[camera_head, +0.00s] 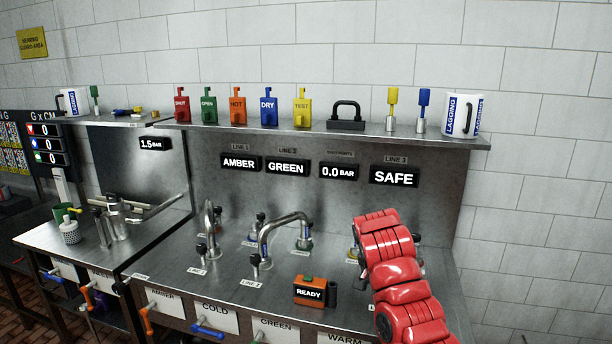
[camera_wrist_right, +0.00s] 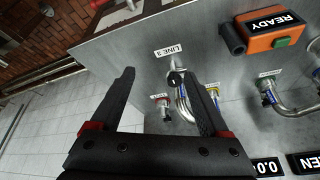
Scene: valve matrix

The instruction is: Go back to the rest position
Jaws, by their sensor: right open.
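My right arm, red, reaches in from the lower right in the head view, over the right end of the steel bench (camera_head: 235,300). In the head view the gripper's fingers are hidden by the arm. My left gripper is not in view.
An orange READY device (camera_head: 309,291) lies on the bench left of my right arm. Bent pipes (camera_head: 280,228) rise from the bench. Above, a shelf (camera_head: 450,141) holds coloured tags, a black padlock-like block (camera_head: 346,116) and a LAGGING mug (camera_head: 461,115). Signs read AMBER, GREEN, 0.0 BAR, SAFE.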

